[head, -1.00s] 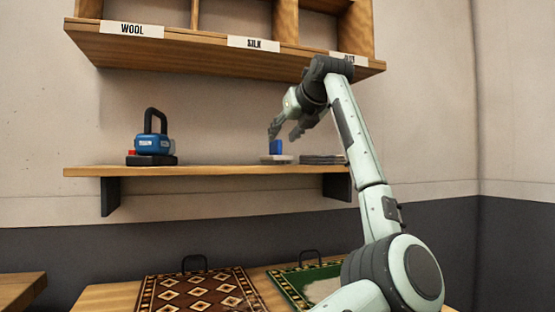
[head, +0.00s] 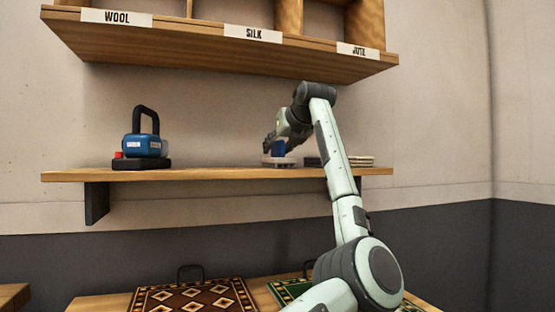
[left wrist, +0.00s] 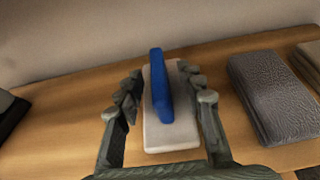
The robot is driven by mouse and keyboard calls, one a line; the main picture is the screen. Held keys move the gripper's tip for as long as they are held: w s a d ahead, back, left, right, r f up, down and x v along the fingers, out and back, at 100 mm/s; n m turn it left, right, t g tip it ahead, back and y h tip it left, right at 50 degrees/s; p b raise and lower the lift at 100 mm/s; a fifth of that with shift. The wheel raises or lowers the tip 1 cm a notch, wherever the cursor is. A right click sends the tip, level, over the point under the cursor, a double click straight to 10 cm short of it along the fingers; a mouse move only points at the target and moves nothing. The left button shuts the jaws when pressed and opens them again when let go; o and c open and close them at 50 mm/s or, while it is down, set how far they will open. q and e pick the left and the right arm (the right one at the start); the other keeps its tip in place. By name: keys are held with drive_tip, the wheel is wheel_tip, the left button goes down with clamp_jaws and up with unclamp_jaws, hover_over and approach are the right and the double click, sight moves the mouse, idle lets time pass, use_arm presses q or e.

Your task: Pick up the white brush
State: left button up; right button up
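The white brush (head: 279,161) has a flat white base and an upright blue handle, and it rests on the wooden shelf (head: 215,174). In the left wrist view the brush (left wrist: 171,133) lies between my left gripper's fingers, with its blue handle (left wrist: 161,88) standing up in the middle. My left gripper (head: 277,142) is open around the brush, with a finger on either side and gaps visible beside the handle. In the head view the gripper partly hides the brush. My right gripper is not in view.
A grey stack of pads (left wrist: 272,95) lies just right of the brush. A blue, black-handled tool (head: 145,146) stands at the shelf's left. Labelled cubbies (head: 230,50) hang above. Patterned rugs (head: 195,298) lie below. The shelf between tool and brush is clear.

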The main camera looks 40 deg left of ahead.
use_arm(q)
drive_tip(key=shift+w+a+f, duration=0.15)
drive_tip(key=shift+w+a, duration=0.05)
drive_tip(key=shift+a, duration=0.1)
drive_tip(key=shift+c, duration=0.3)
clamp_jaws()
